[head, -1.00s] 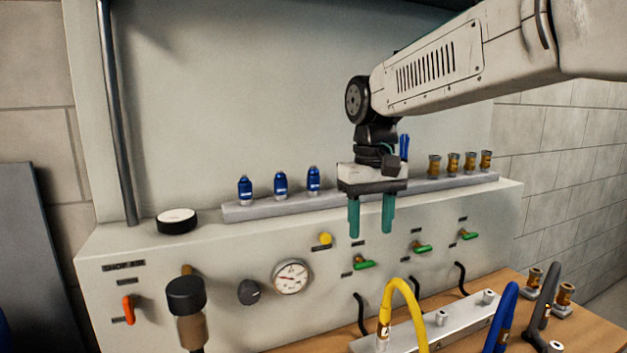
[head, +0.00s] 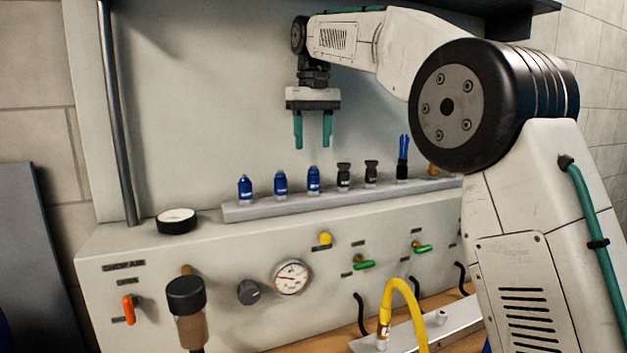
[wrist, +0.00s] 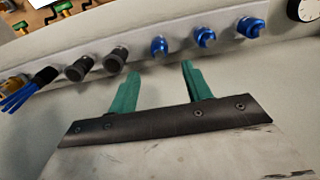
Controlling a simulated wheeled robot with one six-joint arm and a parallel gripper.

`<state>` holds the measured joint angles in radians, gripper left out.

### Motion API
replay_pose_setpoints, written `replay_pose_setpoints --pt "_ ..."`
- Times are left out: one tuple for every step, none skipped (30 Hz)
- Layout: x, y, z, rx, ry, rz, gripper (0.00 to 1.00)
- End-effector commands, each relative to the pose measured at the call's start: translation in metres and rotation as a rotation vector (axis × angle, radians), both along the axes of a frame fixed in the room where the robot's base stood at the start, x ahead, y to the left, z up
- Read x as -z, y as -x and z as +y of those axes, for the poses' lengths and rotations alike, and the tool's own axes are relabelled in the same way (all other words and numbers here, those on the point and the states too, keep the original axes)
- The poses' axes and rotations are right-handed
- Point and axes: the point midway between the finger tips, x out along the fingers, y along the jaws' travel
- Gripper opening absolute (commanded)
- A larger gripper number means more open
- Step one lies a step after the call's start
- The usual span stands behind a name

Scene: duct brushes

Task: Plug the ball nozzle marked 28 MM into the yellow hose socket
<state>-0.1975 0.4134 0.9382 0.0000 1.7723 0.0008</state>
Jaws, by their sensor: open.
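My gripper (head: 312,143) is open and empty, fingers down, in the air above the nozzle rack. In the wrist view its green fingers (wrist: 162,72) point toward the row. On the rack stand three blue nozzles (head: 280,183), two black flared nozzles (head: 344,176) and a blue-bristled piece (head: 402,158). The same blue nozzles (wrist: 204,36) and black nozzles (wrist: 116,58) show in the wrist view. I cannot read a 28 MM mark on any. The yellow hose (head: 402,290) arches at lower right, its fitting end (head: 383,333) on a metal bar.
The grey rack ledge (head: 270,209) runs along the top of the panel. A black-and-white round item (head: 176,220) sits left of it. The panel front has a gauge (head: 291,277), green valves (head: 363,264) and a dark-capped cylinder (head: 186,295). My arm hides the right end.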

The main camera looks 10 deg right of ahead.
Motion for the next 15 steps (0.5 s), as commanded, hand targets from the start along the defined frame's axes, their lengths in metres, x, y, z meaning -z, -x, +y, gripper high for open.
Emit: replay_pose_setpoints --pt "0.0015 0.0017 -0.0004 0.000 0.002 0.012 0.49" --pt "0.0015 0.0024 -0.0006 0.000 0.003 0.015 0.49" --pt "0.0016 0.0030 -0.0008 0.000 0.004 0.018 0.49" --pt "0.0015 0.0031 -0.0008 0.000 0.004 0.018 0.49" --pt "0.0016 0.0032 -0.0008 0.000 0.004 0.018 0.49" --pt "0.0016 0.0032 -0.0008 0.000 0.004 0.018 0.49" --pt "0.0016 0.0032 -0.0008 0.000 0.004 0.018 0.49" --pt "0.0016 0.0032 -0.0008 0.000 0.004 0.018 0.49" --pt "0.0016 0.0032 -0.0008 0.000 0.004 0.018 0.49" --pt "0.0017 0.0032 -0.0008 0.000 0.004 0.018 0.49" --pt "0.0019 0.0032 -0.0008 0.000 0.004 0.018 0.49" --pt "0.0027 0.0032 -0.0008 0.000 0.004 0.018 0.49" --pt "0.0036 0.0032 -0.0008 0.000 0.004 0.018 0.49" --pt "0.0049 0.0032 -0.0008 0.000 0.004 0.019 0.49" --pt "0.0076 0.0034 -0.0009 0.000 0.004 0.020 0.49"
